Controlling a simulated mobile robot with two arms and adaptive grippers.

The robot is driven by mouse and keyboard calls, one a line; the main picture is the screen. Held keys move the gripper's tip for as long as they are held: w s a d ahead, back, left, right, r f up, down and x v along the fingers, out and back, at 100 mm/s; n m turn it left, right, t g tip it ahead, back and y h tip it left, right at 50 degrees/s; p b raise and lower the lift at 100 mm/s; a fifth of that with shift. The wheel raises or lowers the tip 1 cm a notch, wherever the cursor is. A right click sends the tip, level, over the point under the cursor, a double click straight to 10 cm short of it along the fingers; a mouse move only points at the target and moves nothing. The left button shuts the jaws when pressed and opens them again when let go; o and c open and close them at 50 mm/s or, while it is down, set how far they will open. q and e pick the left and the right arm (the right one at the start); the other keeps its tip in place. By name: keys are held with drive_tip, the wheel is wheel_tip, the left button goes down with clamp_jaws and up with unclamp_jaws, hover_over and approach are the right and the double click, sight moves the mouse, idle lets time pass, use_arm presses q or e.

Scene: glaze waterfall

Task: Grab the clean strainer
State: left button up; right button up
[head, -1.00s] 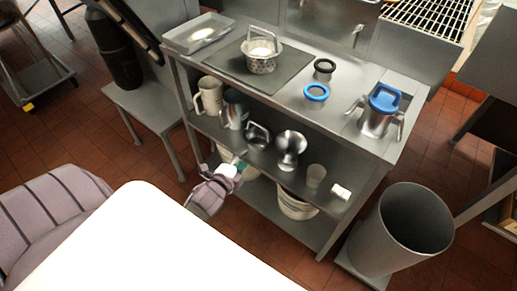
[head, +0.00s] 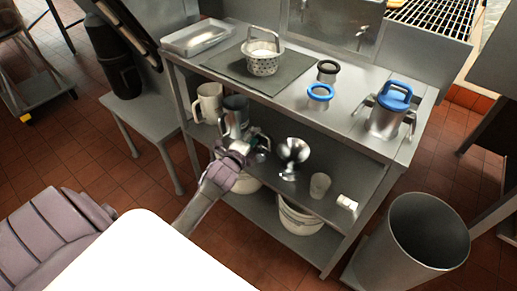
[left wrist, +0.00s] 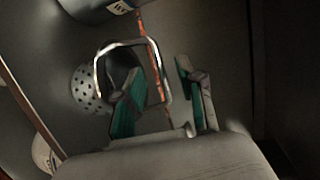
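A metal strainer (left wrist: 86,90) with round holes and a squared wire handle (left wrist: 134,43) shows in the left wrist view. It sits on the middle shelf and is mostly hidden behind my left gripper in the head view. My left gripper (head: 250,140) is at this shelf. Its two green-padded fingers (left wrist: 158,98) are apart, one over the handle's loop and one to the right of it. I cannot tell whether they touch the handle. Another strainer (head: 263,66), with pale contents, stands on the top of the unit. My right gripper is not in view.
A beige mug (head: 208,101) and a grey pitcher (head: 235,112) stand left of the gripper. A shiny metal item (head: 292,152) and a small cup (head: 319,185) stand to its right. The steel top (head: 300,90) lies above. A bin (head: 425,240) stands at right.

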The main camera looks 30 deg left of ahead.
use_arm(q)
drive_tip(key=x, duration=0.3)
drive_tip(key=shift+w+a+f+b, duration=0.15)
drive_tip(key=shift+w+b, duration=0.1)
drive_tip(key=shift+b, duration=0.15)
clamp_jaws()
